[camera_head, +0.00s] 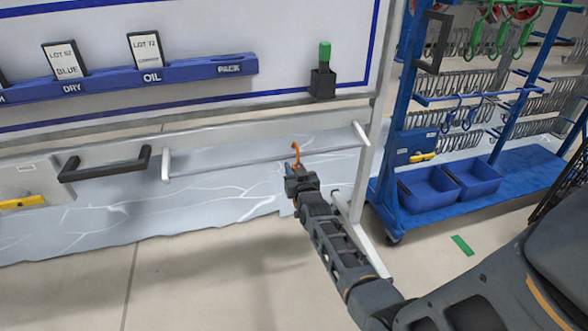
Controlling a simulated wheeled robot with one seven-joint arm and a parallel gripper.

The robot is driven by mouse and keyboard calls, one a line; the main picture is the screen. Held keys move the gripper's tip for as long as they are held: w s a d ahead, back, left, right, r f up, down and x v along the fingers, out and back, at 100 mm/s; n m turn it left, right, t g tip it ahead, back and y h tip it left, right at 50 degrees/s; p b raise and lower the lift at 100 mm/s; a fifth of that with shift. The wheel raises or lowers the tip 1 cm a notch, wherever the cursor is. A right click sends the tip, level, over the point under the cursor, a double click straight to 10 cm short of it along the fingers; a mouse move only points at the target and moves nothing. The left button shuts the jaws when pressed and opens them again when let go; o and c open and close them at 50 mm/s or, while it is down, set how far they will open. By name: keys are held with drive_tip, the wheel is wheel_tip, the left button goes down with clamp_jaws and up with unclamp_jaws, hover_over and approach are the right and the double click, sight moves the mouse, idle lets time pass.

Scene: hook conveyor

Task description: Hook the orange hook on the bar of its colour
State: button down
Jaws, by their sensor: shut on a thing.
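The orange hook (298,151) is small and curved at its top. It sticks up from my gripper (294,169), which is shut on it near the middle of the view. A pale grey bar (228,163) on white end brackets runs across behind the hook. The hook's curved top overlaps the line of this bar, and I cannot tell whether it touches the bar or is in front of it. No bar in view is clearly orange. The gripper's fingertips are small and partly hidden by the wrist.
A blue rack (386,150) at right carries green hooks (476,37), blue hooks (466,113) and many grey ones, with blue bins (428,190) below. A dark handle (105,171) sticks out at left. A whiteboard with a blue label rail (190,73) stands behind. The floor at lower left is clear.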

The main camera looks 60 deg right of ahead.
drive_tip(key=p+v, duration=0.7)
drive_tip(key=v, duration=0.2)
drive_tip(key=shift+r, duration=0.35)
idle(0.4)
drive_tip(key=shift+s, duration=0.1)
idle(1.0)
